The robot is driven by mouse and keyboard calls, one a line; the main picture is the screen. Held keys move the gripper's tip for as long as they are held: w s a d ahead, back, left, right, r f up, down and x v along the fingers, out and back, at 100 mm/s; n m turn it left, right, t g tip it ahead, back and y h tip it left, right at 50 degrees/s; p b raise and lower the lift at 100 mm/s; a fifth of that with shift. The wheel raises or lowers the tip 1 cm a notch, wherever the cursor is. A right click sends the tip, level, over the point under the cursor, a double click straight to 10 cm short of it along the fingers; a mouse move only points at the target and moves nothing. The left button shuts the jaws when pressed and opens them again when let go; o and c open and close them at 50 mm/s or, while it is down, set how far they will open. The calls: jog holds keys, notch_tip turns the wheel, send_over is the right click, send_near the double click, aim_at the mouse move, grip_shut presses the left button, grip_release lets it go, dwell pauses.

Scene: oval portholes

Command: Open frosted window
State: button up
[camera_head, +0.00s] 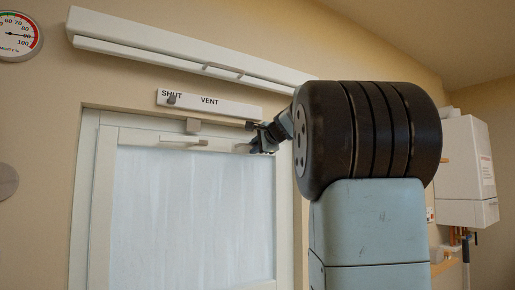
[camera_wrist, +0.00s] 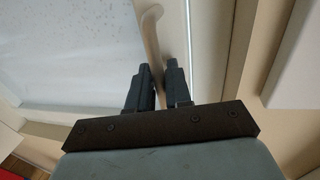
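The frosted window (camera_head: 190,210) is a pale pane in a white frame and looks closed in the head view. A light bar handle (camera_head: 190,142) runs along the top of its sash. My gripper (camera_head: 262,140) is at the right end of this handle. In the wrist view, the two dark fingers of my gripper (camera_wrist: 158,65) are a little apart. The curved pale handle (camera_wrist: 150,25) runs down toward the gap between them. I cannot tell whether the fingers touch it. The frosted pane (camera_wrist: 70,50) fills the upper left there.
A dial gauge (camera_head: 17,36) hangs left; a white wall box (camera_head: 467,170) is right.

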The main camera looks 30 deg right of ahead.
grip_shut()
jog(key=shift+s+f, duration=0.1)
jog(key=s+f, duration=0.2)
jog(key=s, duration=0.8)
jog(key=shift+s+d, duration=0.15)
jog(key=shift+s, duration=0.05)
jog(key=shift+o, duration=1.5)
grip_release()
jog(key=shift+r, duration=0.15)
jog(key=v, duration=1.3)
jog(key=shift+s, duration=0.35)
